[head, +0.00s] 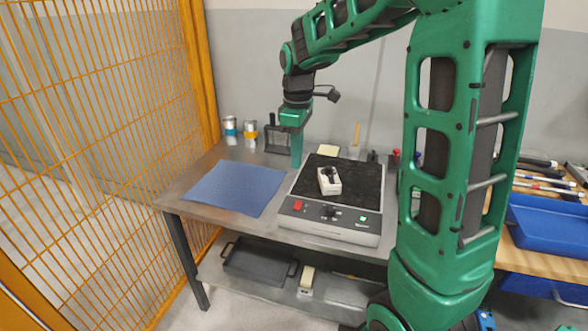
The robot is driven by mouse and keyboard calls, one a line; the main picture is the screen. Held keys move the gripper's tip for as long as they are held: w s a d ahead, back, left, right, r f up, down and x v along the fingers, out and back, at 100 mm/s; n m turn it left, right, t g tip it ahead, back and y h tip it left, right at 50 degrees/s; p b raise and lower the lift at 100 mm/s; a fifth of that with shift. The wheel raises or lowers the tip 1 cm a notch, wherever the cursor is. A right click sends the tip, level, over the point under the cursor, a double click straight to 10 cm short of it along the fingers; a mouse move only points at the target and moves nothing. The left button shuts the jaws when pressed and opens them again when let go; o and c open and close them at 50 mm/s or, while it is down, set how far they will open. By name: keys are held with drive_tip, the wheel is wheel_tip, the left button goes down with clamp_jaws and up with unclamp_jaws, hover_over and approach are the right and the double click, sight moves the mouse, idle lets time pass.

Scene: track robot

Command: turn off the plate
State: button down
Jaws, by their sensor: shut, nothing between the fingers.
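The plate (309,182) is a flat black-topped unit with a pale body on the grey metal table. Its front panel has a red switch (298,205), a dark knob (329,211) and a small lit green indicator (362,218). A small white block with a dark top part (329,181) sits on the black surface. My gripper (296,163) points down above the plate's back left edge, left of the white block. Its green fingers are together and hold nothing. Whether the tips touch the table or plate cannot be told.
A blue mat (235,187) lies left of the plate. Two cans (250,131) and a dark mesh holder (276,140) stand behind. An orange mesh fence (100,130) borders the left. My arm covers the table's right end, near blue bins (545,222) and tools.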

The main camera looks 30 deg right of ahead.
sight(299, 202)
drive_tip(key=shift+r, duration=0.2)
drive_tip(key=shift+s+a+t+h, duration=0.1)
drive_tip(key=shift+s+t+h, duration=0.4)
idle(0.4)
drive_tip(key=f, duration=0.9)
drive_tip(key=w+d+f, duration=0.1)
drive_tip(key=f, duration=0.3)
drive_tip(key=shift+d+f, duration=0.1)
drive_tip(key=shift+f, duration=0.3)
